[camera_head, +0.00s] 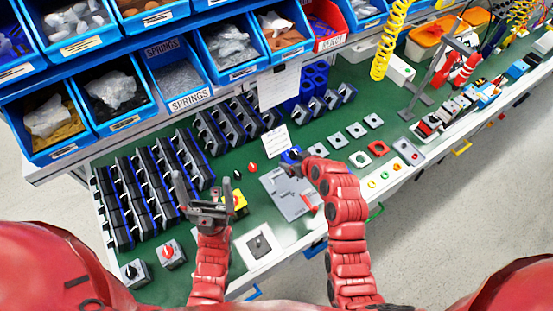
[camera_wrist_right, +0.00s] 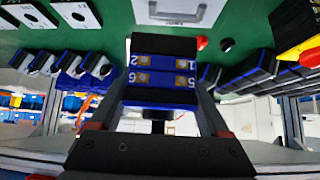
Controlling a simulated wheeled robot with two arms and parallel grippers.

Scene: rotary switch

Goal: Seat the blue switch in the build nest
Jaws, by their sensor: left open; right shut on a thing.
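My right gripper (camera_head: 303,166) is shut on the blue switch (camera_head: 291,155) above the bench, beside the upper part of a flat grey plate. In the right wrist view the switch (camera_wrist_right: 160,78) is a black and blue block with numbered terminals, between the two fingers. My left gripper (camera_head: 204,190) is open and empty, fingers pointing up. The grey plate (camera_head: 287,194) lies on the green mat between the arms. A white square block with a grey face and dark centre (camera_head: 258,243) lies near the front edge. I cannot tell which of these is the build nest.
Rows of black and blue switch bodies (camera_head: 130,195) stand at left. A yellow block (camera_head: 240,203) is close to my left gripper. Grey square plates (camera_head: 356,131) lie at right. Blue bins (camera_head: 110,90) hang over the back.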

